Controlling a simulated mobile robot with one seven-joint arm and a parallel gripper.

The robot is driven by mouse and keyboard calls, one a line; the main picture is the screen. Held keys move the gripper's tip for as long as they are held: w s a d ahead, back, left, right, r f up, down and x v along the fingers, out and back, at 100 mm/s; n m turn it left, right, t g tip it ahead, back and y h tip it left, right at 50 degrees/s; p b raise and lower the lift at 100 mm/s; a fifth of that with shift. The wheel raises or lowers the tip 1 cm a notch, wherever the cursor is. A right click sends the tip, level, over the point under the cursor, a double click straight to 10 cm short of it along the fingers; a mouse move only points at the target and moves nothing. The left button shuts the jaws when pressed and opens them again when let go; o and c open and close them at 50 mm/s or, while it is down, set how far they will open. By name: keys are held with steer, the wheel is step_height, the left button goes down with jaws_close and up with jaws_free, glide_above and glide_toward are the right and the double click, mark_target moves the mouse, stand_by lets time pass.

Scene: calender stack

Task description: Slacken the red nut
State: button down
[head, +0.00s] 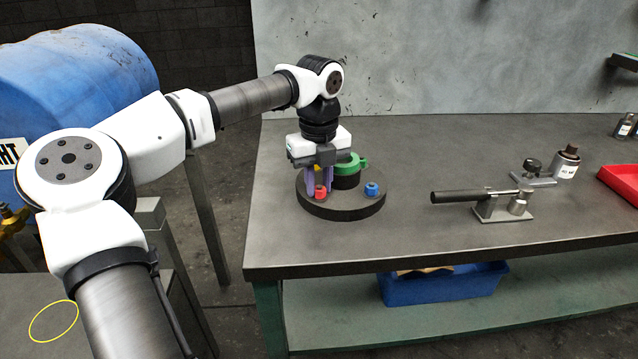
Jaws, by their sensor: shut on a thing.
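The red nut (320,191) sits near the front left of a round black plate (345,212) on the workbench. My gripper (321,186) points straight down over the plate, with its purple fingers on either side of the red nut. It is shut on the red nut. A blue nut (371,188) stands on the right side of the plate. A green ring-like part with a lug (352,162) sits on a black hub at the back. A yellow piece (317,170) shows between my fingers, mostly hidden behind them.
Right of the plate lies a metal clamp with a black handle (459,196). Beyond it are a small bottle (566,162) and a red tray (622,183). The bench top (415,160) between is clear. A blue bin (440,285) sits on the lower shelf.

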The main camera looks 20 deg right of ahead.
mark_target(319, 187)
steer(key=shift+n, duration=0.4)
steer(key=c, duration=1.5)
jaws_free()
step_height(319, 187, up, 14)
steer(key=shift+f, duration=0.1)
